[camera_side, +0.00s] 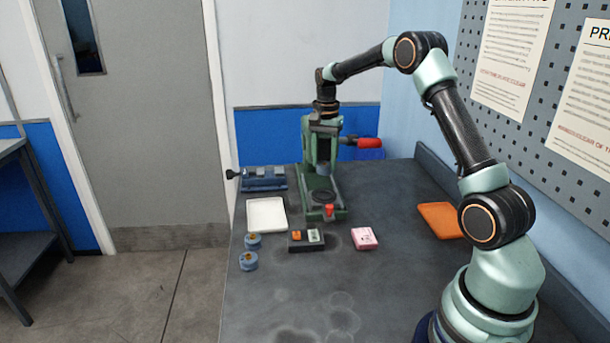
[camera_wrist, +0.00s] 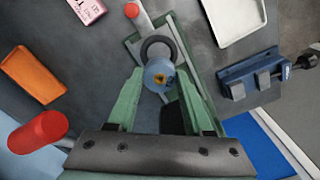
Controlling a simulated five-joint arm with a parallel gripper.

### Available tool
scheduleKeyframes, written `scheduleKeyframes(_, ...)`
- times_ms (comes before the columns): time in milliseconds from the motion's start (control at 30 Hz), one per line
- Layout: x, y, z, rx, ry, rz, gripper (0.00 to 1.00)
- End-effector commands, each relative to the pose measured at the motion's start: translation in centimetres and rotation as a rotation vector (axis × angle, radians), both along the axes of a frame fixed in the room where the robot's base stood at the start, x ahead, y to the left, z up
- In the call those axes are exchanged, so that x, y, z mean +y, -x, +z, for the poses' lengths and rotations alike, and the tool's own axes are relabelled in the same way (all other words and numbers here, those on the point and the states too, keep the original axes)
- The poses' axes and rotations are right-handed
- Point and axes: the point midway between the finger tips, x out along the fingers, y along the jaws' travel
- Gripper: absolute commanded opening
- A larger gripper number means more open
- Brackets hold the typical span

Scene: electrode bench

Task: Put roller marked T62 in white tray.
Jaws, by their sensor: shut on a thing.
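My gripper (camera_wrist: 160,80) has its two green fingers closed on a small blue-grey roller (camera_wrist: 160,76) with a brass centre. In the side view this roller (camera_side: 323,170) is held upright, just above the dark ring on the green fixture's base (camera_side: 338,214). No T62 marking is readable on it. The white tray (camera_side: 266,216) lies empty to the left of the fixture; it also shows at the top right of the wrist view (camera_wrist: 236,18). Two similar blue rollers stand on the table below the tray, one nearer the tray (camera_side: 252,241) and one farther from it (camera_side: 248,262). Their markings are unreadable.
A blue vise (camera_side: 263,179) sits behind the tray. A dark block (camera_side: 306,246) with small orange and pale pieces and a pink box (camera_side: 364,238) lie before the fixture. An orange mat (camera_side: 440,219) lies at right. A red handle (camera_side: 369,142) sticks out near my gripper. The front table is clear.

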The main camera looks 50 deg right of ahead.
Motion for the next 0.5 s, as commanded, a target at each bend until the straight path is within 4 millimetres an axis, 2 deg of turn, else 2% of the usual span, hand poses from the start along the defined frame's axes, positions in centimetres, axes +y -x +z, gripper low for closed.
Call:
scheduleKeyframes(33,-0.1,-0.1,1.8,-0.007,0.004,0.000,0.00)
scheduleKeyframes(200,-0.1,-0.1,6.3,-0.006,0.003,0.000,0.00)
scheduleKeyframes(333,0.0,-0.1,9.1,-0.004,0.002,0.000,0.00)
scheduleKeyframes(500,0.0,-0.1,11.2,-0.002,0.001,0.001,0.00)
